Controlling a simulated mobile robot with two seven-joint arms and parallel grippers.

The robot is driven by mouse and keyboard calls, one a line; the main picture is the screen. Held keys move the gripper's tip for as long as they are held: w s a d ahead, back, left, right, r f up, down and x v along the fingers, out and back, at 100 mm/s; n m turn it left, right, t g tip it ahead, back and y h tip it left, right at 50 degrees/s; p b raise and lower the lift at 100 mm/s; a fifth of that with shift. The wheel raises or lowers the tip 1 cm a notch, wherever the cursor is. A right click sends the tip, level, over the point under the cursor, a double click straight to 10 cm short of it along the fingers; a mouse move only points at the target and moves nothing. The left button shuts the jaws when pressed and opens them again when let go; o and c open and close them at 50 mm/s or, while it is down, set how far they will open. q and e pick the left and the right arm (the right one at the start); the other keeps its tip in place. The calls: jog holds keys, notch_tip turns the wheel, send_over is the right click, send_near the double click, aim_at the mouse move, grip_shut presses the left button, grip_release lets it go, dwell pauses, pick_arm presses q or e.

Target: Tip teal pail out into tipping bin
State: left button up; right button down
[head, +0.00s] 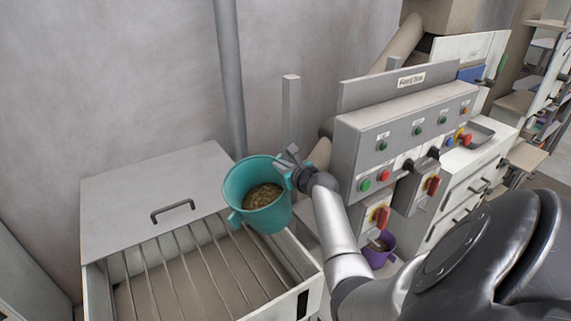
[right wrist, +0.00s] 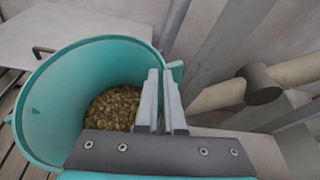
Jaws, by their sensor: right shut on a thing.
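The teal pail (head: 264,222) is held up over the right part of the tipping bin (head: 306,283), tilted slightly, with brown pellets (head: 263,196) inside. My right gripper (head: 290,166) is shut on the pail's right side near the rim. In the right wrist view the pail (right wrist: 38,110) fills the left, with pellets (right wrist: 113,106) low in it, and the closed fingers (right wrist: 161,98) stand at its edge. The bin has a grate of bars across its opening, and its grey lid panel (head: 135,200) with a handle lies at the back. My left gripper is not in view.
A grey control box (head: 400,135) with buttons and red-yellow switches stands to the right of the pail. A vertical pipe (head: 230,80) and a square post (head: 291,110) rise behind it. A purple pail (head: 380,252) stands low behind my right arm. The grate's left part is clear.

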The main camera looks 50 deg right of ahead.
jog(key=s+a+r+n+t+h+b, duration=0.25)
jog(key=a+n+b, duration=0.35)
jog(key=a, duration=0.5)
jog(key=a+f+n+t+y+b, duration=0.1)
jog(key=a+f+n+t+b, duration=0.4)
jog(key=a+b, duration=0.7)
jog(key=shift+s+a+f+n+t+b, duration=0.3)
jog(key=shift+f+n, duration=0.85)
jog(key=shift+n, duration=1.25)
jog(key=shift+s+d, duration=0.15)
